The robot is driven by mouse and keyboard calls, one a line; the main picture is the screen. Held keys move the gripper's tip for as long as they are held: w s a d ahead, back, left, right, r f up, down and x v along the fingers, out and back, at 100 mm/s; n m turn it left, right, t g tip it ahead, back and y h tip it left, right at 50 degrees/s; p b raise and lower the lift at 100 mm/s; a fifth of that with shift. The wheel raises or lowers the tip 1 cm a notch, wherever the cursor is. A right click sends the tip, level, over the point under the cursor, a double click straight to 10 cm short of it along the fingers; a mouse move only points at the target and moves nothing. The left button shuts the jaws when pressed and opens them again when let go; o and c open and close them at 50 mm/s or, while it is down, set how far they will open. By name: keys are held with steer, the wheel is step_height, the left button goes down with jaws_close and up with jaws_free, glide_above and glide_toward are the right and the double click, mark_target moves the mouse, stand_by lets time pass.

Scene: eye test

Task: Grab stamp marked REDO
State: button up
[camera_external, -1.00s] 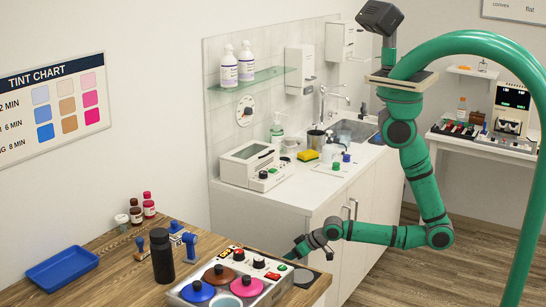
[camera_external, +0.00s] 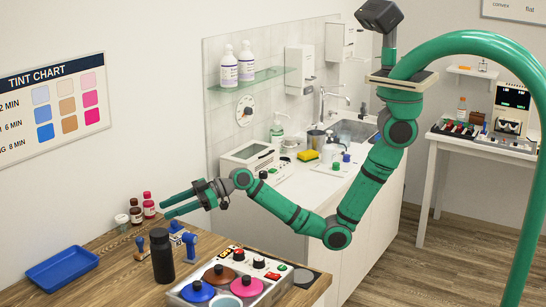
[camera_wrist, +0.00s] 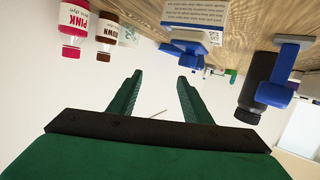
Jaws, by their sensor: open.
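I cannot make out a stamp marked REDO in either view. My gripper (camera_external: 164,204) is open and empty, held above the back of the wooden table, near the small dye bottles. In the wrist view its two green fingers (camera_wrist: 160,76) stand apart with nothing between them. Small green and red items (camera_wrist: 230,72) show beyond the fingers in the wrist view, too small to identify.
A pink dye bottle (camera_external: 149,206), a brown one (camera_external: 136,213), a black bottle (camera_external: 162,256), blue fixtures (camera_external: 189,242), a blue tray (camera_external: 63,268) and a control box with coloured lids (camera_external: 247,286) stand on the wooden table (camera_external: 110,285).

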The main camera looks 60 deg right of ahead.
mark_target(138, 239)
steer(key=s+a+g, duration=0.1)
steer(key=a, duration=0.1)
steer(key=s+a+n+g, duration=0.1)
steer(key=a, duration=0.1)
steer(key=s+a+g, duration=0.1)
steer(key=s+a, duration=0.1)
steer(key=a, duration=0.1)
steer(key=shift+s+f+n, duration=0.1)
steer(key=shift+f+n, duration=0.2)
steer(key=shift+f, duration=0.1)
steer(key=x, duration=0.4)
steer(key=shift+a, duration=0.15)
steer(key=shift+x, duration=3.1)
jaws_close()
